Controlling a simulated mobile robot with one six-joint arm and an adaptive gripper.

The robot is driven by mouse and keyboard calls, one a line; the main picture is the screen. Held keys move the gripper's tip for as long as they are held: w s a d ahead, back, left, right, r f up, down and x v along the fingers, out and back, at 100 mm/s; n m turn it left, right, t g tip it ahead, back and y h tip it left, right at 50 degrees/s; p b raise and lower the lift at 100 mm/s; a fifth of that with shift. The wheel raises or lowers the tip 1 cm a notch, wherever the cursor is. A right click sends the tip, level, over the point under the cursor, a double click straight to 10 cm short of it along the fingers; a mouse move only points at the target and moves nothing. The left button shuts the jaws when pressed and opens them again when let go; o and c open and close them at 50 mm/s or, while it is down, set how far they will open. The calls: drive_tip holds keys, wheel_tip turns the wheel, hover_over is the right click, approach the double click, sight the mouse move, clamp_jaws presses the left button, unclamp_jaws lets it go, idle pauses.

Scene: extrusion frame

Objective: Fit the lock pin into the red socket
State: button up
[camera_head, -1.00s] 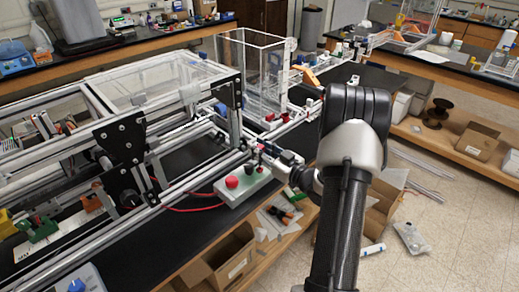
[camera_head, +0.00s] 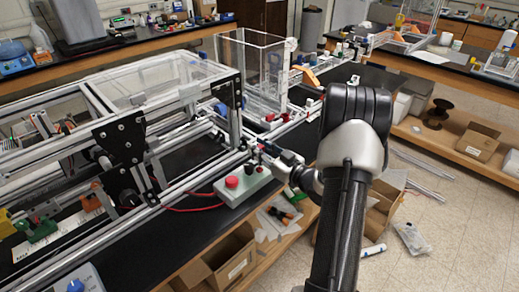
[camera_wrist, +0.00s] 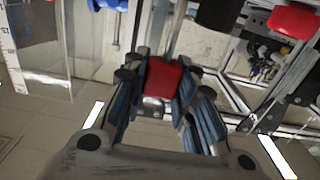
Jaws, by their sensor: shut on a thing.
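My gripper (camera_wrist: 160,88) is shut on a red block, which sits between its blue finger pads in the wrist view. A pale metal rod (camera_wrist: 176,32) runs up the picture from this block (camera_wrist: 163,78); I take the two together as the lock pin, though I cannot be sure. Another red part (camera_wrist: 294,20) shows at the upper right, apart from the gripper; I cannot tell whether it is the red socket. In the head view my gripper (camera_head: 268,150) is small, beside the frame's rail and above the control box, and what it holds is not clear.
A pale control box (camera_head: 243,186) with a red button (camera_head: 232,182) stands at the bench edge below my gripper. The extrusion frame (camera_head: 185,185) fills the left. A clear acrylic box (camera_head: 250,65) stands behind. An open carton (camera_head: 225,257) is below the bench.

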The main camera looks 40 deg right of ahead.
drive_tip(key=shift+f+b, duration=1.15)
drive_tip(key=shift+f, duration=0.05)
idle(0.5)
drive_tip(key=o, duration=1.1)
drive_tip(key=shift+o, duration=0.2)
drive_tip(key=shift+s, duration=0.1)
drive_tip(key=s, duration=1.2)
drive_tip(key=shift+d, duration=0.45)
drive_tip(key=shift+w, duration=0.1)
